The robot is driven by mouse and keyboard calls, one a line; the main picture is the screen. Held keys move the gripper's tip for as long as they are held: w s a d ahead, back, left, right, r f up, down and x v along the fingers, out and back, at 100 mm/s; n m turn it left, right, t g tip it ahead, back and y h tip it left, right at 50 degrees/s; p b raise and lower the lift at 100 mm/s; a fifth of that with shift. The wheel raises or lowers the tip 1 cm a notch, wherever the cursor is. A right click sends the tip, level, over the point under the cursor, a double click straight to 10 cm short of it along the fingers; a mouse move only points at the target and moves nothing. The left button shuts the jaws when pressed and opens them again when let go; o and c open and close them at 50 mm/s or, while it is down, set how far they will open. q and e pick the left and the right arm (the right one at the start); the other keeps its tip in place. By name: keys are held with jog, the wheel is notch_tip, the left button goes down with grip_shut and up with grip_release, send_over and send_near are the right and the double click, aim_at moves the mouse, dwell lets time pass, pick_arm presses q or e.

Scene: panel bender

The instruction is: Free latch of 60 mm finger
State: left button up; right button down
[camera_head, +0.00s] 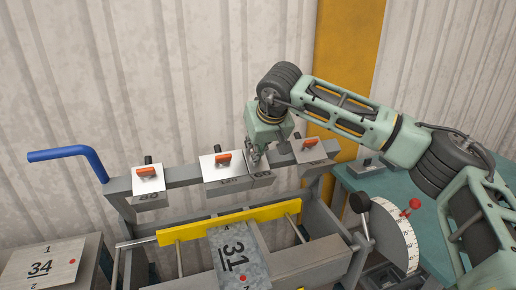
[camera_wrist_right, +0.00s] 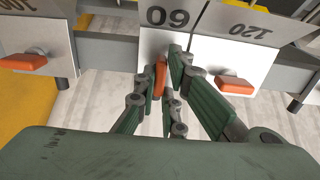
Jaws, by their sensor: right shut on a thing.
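The 60 mm finger (camera_head: 262,181) hangs on the grey beam between the wide 120 finger (camera_head: 222,168) and the 100 finger (camera_head: 308,152). My right gripper (camera_head: 256,154) is in front of it and hides its upper part. In the wrist view the 60 finger (camera_wrist_right: 153,43) is at the top centre, with its marking upside down. Its orange latch (camera_wrist_right: 160,76) stands upright between the fingertips of my right gripper (camera_wrist_right: 167,70), which is shut on it. The latches on the neighbouring fingers lie crosswise. My left gripper is not in view.
The 80 finger (camera_head: 148,186) hangs further left on the beam. A blue handle (camera_head: 68,153) sticks out left.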

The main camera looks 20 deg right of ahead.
jog(key=shift+r, duration=0.1)
dwell(0.3)
jog(key=c, duration=1.8)
grip_release()
jog(key=shift+c, duration=0.2)
jog(key=v, duration=1.2)
